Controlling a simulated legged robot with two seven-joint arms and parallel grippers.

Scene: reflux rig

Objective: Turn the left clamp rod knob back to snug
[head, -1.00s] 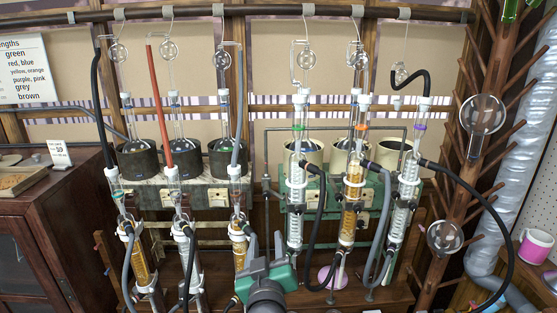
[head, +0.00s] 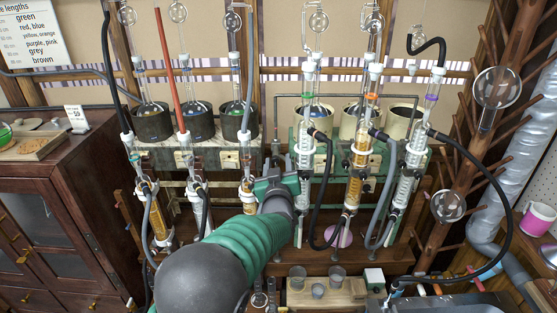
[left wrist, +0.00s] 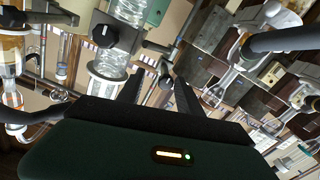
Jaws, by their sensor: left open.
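My left gripper (head: 277,180) is in the middle of the head view, in front of the rig, between an amber-filled condenser (head: 248,196) and a clear condenser (head: 304,190). In the left wrist view its two dark fingers stand apart (left wrist: 160,84), with no object clearly held. A black clamp knob (left wrist: 103,36) sits on a grey clamp beside a clear coil, above and left of the fingers. A clamp rod (left wrist: 156,47) runs right from that clamp, ahead of the fingertips. I cannot tell for certain which knob is the task's left one. My right gripper is not in view.
More condensers, including an amber one (head: 359,180), and dark hoses (head: 326,190) crowd the right side. Several flasks (head: 196,118) stand in heaters at the back. Small beakers (head: 298,278) stand on the bench in front. A wooden peg rack (head: 478,150) is at right.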

